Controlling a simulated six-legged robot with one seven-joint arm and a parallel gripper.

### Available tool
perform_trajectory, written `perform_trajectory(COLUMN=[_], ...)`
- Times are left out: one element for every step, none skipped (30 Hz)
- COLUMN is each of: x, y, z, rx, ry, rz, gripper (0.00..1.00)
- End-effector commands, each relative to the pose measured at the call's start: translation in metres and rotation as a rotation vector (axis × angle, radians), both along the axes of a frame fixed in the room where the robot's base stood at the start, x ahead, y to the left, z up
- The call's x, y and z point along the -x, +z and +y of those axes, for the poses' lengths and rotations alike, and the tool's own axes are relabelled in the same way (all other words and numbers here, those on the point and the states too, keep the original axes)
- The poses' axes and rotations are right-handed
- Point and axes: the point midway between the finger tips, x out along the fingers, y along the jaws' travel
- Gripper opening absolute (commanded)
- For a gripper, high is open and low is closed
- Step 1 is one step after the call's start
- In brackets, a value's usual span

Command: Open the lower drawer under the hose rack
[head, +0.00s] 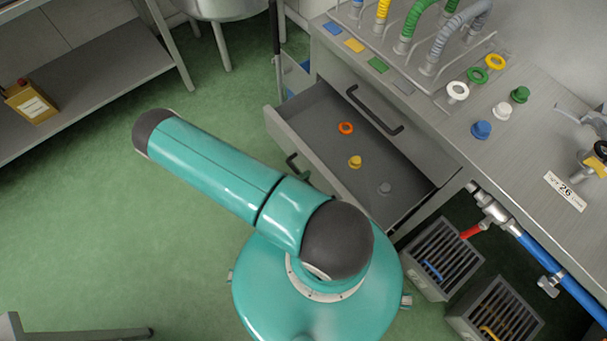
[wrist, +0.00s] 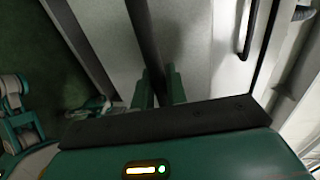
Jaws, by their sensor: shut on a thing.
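The lower drawer (head: 290,140) under the hose rack (head: 415,65) stands pulled well out of the grey cabinet, and its inside shows in the head view. In it lie an orange ring (head: 346,128), a yellow knob (head: 355,162) and a grey knob (head: 385,188). The upper drawer above it is shut, with a dark bar handle (head: 375,110). In the wrist view my gripper (wrist: 160,88) is shut on the dark handle bar (wrist: 146,40) of the lower drawer. My arm mostly hides the gripper in the head view.
The worktop holds rings and knobs, including a blue knob (head: 481,130). A blue pipe (head: 540,258) with a red lever runs at the right, above slatted crates (head: 440,258). A grey shelf (head: 95,75) stands at the left; green floor is free between.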

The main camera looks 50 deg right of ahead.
Motion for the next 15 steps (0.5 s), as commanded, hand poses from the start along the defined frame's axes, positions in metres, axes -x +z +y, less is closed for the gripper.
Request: perform_trajectory(x=[-0.0012,-0.0012,-0.0012,-0.001,-0.0009,-0.0008,-0.0008,-0.0008,-0.0007,-0.0007,-0.0007,-0.0008,-0.0011,-0.0015,-0.0023], y=[0.0005,0.0005,0.0005,0.0003,0.0003,0.0003,0.0003,0.0003,0.0003,0.0002,0.0002,0.0004,0.0005,0.0008,0.0014], z=[-0.0004,-0.0004,-0.0004,-0.0004,-0.0004,-0.0004,-0.0004,-0.0004,-0.0004,-0.0003,-0.0001,0.0007,0.002,0.0038,0.0072], rx=[0.001,0.001,0.001,0.001,0.001,0.001,0.001,0.001,0.001,0.001,0.0,0.0,0.0,0.0,-0.001], ry=[0.002,0.002,0.001,0.001,0.001,0.001,0.001,0.001,0.001,0.001,0.001,0.001,0.001,0.002,0.002], rz=[-0.002,-0.002,-0.002,-0.002,-0.002,-0.002,-0.001,-0.001,-0.001,-0.001,-0.001,-0.001,-0.001,-0.002,-0.002], gripper=[0.2,0.26,0.33,0.33,0.33,0.33,0.33,0.33,0.33,0.33,0.33,0.33,0.33,0.33,0.33])
